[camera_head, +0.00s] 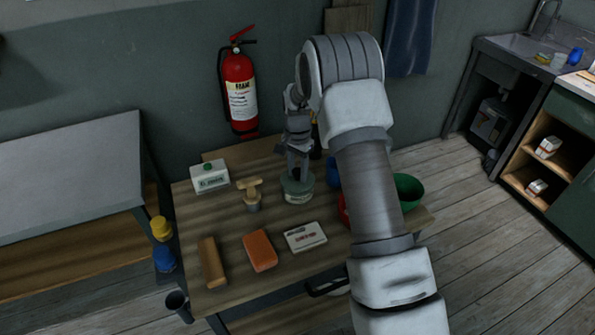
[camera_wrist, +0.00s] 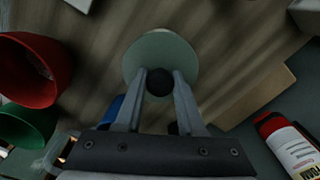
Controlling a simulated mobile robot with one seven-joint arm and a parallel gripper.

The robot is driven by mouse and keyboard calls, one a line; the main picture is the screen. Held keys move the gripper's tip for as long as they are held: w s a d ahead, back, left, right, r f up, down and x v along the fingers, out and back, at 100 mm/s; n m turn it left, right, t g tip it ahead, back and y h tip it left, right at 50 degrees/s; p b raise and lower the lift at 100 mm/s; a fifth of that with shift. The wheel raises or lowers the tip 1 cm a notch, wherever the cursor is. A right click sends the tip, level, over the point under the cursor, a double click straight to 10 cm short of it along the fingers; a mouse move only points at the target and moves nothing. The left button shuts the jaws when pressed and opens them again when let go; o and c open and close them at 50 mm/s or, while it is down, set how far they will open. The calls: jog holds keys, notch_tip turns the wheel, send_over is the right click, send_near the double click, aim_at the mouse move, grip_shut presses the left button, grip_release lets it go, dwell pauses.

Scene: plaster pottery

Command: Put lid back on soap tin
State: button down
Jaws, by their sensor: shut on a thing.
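A round grey-green soap tin (camera_head: 298,197) with a pale label stands upright on the wooden table. Its pale green round lid (camera_wrist: 160,50) has a dark ball knob (camera_wrist: 158,82). My gripper (camera_head: 298,168) points down directly over the tin. In the wrist view my gripper (camera_wrist: 158,88) is shut on the knob, one finger on each side. The lid (camera_head: 298,181) is at the tin's top in the head view; I cannot tell whether it is fully seated. The tin's body is hidden under the lid in the wrist view.
Left of the tin are a brush (camera_head: 252,193) and a white box (camera_head: 210,177). In front lie a wooden block (camera_head: 212,262), an orange block (camera_head: 260,250) and a white packet (camera_head: 305,237). A green bowl (camera_head: 408,190) and red bowl (camera_wrist: 28,70) stand close to my arm.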

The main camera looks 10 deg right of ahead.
dwell(0.4)
grip_release()
dwell(0.4)
jog(key=shift+r, duration=0.1)
jog(key=shift+r+p, duration=1.85)
jog(key=shift+r, duration=1.55)
grip_shut()
